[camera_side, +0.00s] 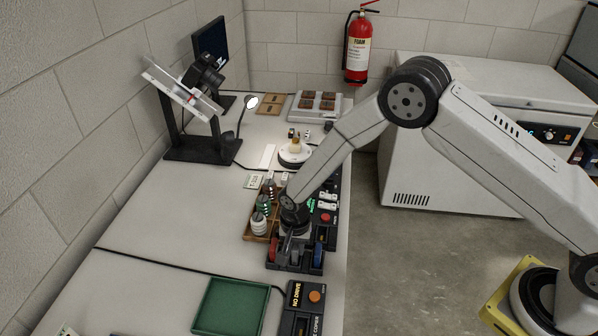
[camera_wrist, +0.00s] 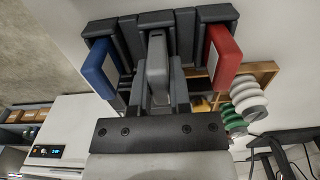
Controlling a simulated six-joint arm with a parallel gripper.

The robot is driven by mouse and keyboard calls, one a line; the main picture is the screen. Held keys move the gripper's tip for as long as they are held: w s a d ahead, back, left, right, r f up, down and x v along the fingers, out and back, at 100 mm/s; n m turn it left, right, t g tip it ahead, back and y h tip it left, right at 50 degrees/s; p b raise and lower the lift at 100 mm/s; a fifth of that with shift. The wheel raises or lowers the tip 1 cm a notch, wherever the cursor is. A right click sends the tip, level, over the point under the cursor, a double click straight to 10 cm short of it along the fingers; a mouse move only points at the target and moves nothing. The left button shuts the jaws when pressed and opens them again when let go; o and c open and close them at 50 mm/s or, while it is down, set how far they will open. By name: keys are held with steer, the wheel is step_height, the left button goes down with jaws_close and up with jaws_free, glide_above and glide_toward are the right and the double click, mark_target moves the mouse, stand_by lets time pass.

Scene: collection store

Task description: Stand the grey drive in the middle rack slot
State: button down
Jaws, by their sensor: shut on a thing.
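The dark rack (camera_side: 293,266) stands near the table's front edge, below my gripper in the side view. A red drive (camera_side: 277,248) stands at its left and a blue drive (camera_side: 318,250) at its right. In the wrist view the rack (camera_wrist: 128,38) shows the blue drive (camera_wrist: 96,68) at left and the red drive (camera_wrist: 222,50) at right. My gripper (camera_wrist: 157,88) is shut on the grey drive (camera_wrist: 157,60), which lines up with the middle slot between them. I cannot tell how deep the grey drive sits. In the side view my gripper (camera_side: 293,236) largely hides it.
A wooden tray (camera_side: 250,235) with ribbed white and green pieces is just left of the rack. A green tray (camera_side: 231,306) and a drive copier (camera_side: 302,306) are in front. A round white stand (camera_side: 294,157) is behind. The left table is clear.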

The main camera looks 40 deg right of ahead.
mark_target(296, 245)
steer(key=shift+f, duration=0.5)
steer(key=c, duration=0.9)
jaws_free()
steer(key=shift+o, duration=0.2)
steer(key=shift+r, duration=0.15)
steer(key=shift+r, duration=5.35)
steer(key=shift+d+r, duration=0.1)
